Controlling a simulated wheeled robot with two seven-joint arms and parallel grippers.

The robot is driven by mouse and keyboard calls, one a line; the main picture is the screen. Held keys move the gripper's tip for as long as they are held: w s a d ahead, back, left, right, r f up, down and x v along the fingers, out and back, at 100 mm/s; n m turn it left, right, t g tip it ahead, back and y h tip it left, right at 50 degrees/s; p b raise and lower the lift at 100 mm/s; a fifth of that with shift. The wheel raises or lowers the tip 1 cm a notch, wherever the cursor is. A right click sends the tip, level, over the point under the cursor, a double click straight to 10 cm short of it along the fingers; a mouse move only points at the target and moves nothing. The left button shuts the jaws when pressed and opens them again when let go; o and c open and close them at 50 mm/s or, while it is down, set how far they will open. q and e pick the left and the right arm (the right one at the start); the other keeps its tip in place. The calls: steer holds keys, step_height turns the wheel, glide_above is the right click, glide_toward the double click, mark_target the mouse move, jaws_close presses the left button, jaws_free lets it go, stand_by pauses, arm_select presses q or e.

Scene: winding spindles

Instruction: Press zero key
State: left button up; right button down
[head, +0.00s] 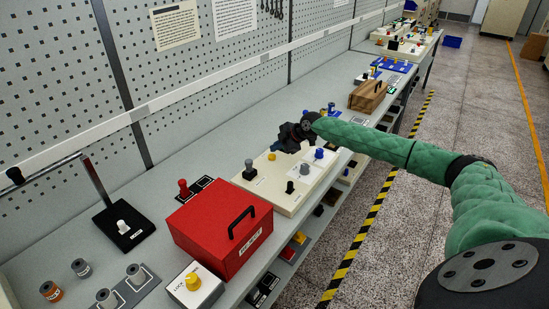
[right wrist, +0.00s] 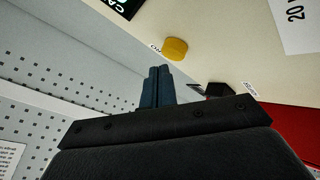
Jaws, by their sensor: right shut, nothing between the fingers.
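My right gripper (head: 288,140) is over the far side of the cream board (head: 262,186), at the end of the green-sleeved arm. In the right wrist view its fingers (right wrist: 157,72) are closed together with nothing between them. A yellow key (head: 271,156) sits on the board; it also shows in the right wrist view (right wrist: 175,49), just beyond the fingertips and slightly right. A gap shows between fingertips and key. My left gripper is not in view.
The board also carries a grey knob (head: 303,169), a blue knob (head: 319,153) and black knobs. A red box (head: 215,232) with a black handle stands nearer. A wooden box (head: 367,97) stands farther along the bench. The perforated wall (head: 210,70) runs behind.

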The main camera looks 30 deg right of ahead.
steer(key=shift+f, duration=0.2)
steer(key=shift+w+a+r, duration=0.1)
steer(key=shift+a+r, duration=0.05)
steer(key=shift+a, duration=0.35)
steer(key=shift+d, duration=0.3)
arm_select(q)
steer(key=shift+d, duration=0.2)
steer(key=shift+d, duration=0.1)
arm_select(e)
steer(key=shift+a, duration=0.15)
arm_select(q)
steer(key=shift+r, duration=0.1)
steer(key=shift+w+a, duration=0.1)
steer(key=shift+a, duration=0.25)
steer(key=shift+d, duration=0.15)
